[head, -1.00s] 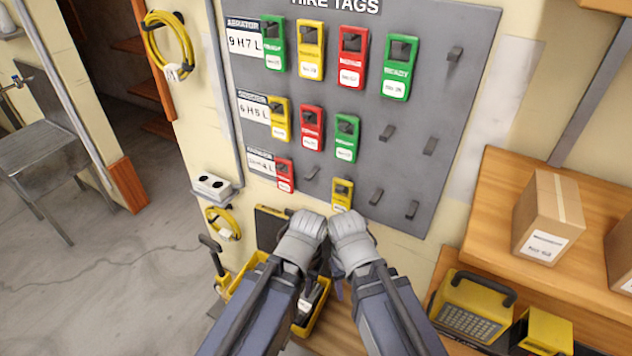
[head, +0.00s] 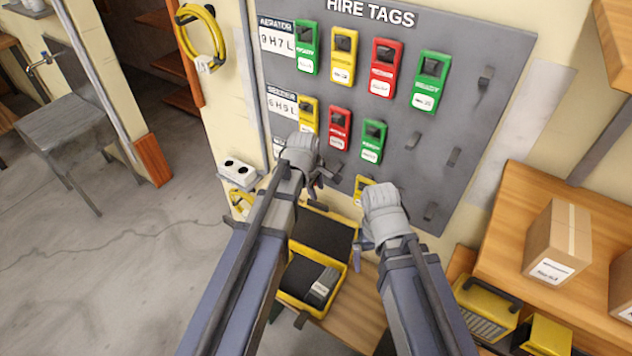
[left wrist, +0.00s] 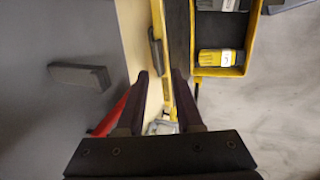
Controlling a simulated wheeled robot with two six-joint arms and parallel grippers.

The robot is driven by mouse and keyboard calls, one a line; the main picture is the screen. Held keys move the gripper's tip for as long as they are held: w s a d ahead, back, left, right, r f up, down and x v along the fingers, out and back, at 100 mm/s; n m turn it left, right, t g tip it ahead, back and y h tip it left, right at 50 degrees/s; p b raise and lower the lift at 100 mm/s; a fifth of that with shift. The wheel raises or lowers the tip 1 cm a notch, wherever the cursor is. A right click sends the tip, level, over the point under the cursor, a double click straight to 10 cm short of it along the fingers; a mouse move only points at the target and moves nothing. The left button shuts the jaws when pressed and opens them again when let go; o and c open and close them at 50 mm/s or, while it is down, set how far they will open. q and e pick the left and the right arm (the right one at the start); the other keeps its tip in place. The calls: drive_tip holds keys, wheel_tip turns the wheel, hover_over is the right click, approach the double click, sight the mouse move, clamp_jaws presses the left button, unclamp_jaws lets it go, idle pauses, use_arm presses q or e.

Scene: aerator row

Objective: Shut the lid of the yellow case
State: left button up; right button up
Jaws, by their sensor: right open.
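The yellow case (head: 284,297) stands open on the wooden shelf in the head view, with a dark inside. Its lid (head: 325,232) is raised at the back, dark inside with a yellow rim. A grey item (head: 322,284) lies in the case. Part of the case (left wrist: 242,71) shows at the top right of the left wrist view. My left gripper (head: 318,186) is in front of the tag board, above the lid; its fingers (left wrist: 160,76) are apart with nothing held between them. My right gripper (head: 360,254) is open, just right of the lid.
The grey tag board (head: 465,130) with pegs and coloured tags is close behind my grippers. A white socket box (head: 238,172) is on the wall to the left. The wooden shelf (head: 350,318) has bare room before the case.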

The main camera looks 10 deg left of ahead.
sight(321, 206)
use_arm(q)
drive_tip(key=shift+w+a, duration=0.1)
drive_tip(key=shift+w, duration=0.15)
drive_tip(key=b+x, duration=1.1)
drive_tip(key=shift+w+f+b, duration=0.15)
drive_tip(key=shift+f+b, duration=0.15)
drive_tip(key=shift+f, duration=0.1)
idle(0.5)
